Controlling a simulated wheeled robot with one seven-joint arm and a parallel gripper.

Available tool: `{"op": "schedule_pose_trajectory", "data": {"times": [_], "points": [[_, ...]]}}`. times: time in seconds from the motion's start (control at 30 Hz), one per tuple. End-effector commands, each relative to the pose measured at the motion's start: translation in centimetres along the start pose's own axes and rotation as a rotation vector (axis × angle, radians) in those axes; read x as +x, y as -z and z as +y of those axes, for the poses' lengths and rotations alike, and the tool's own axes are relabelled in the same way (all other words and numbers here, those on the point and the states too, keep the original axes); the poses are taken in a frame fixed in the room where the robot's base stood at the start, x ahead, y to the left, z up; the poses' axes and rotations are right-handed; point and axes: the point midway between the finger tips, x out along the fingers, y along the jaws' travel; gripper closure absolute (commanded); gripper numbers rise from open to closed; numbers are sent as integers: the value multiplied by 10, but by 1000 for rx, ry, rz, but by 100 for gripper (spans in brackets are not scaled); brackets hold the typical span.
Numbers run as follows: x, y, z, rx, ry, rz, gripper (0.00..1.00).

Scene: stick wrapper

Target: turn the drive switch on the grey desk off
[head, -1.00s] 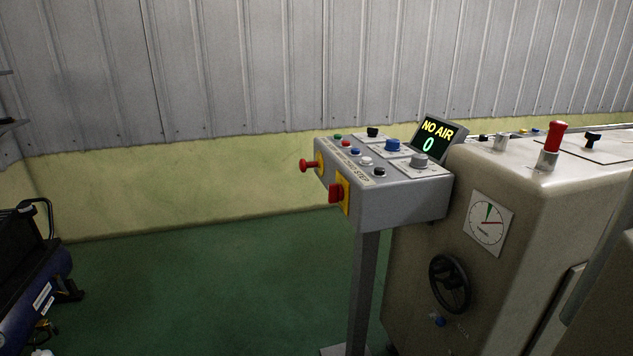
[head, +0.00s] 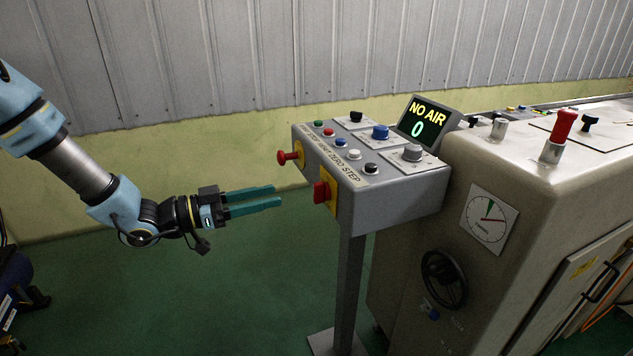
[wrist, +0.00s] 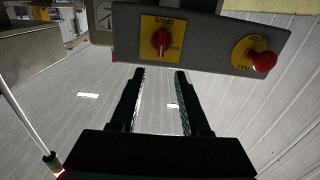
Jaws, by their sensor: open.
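The drive switch (head: 321,192) is a red rotary knob on a yellow plate, on the front face of the grey desk (head: 395,205). In the wrist view the drive switch (wrist: 161,41) sits under the word DRIVE, which appears upside down. My gripper (head: 280,195) is open and empty, with two parallel green fingers pointing right toward the desk's front. In the head view the fingertips are a short way left of the knob and apart from it. In the wrist view my gripper (wrist: 160,72) has a finger on either side below the knob.
A red mushroom stop button (head: 287,157) sticks out left of the switch; it also shows in the wrist view (wrist: 264,62). Buttons and knobs cover the desk top, with a screen (head: 425,121) reading NO AIR and 0. A beige machine (head: 520,220) stands to the right.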

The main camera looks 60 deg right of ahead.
Motion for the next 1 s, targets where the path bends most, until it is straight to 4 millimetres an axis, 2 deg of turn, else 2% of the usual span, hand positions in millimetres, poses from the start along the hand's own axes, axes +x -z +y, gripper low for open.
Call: {"op": "schedule_pose_trajectory", "data": {"times": [0.5, 0.7, 1.0], "points": [[85, 2, 0, 0, 2, -3, 54], [100, 0, -1, 0, 4, -5, 54], [101, -1, -1, 0, 5, -5, 54]]}}
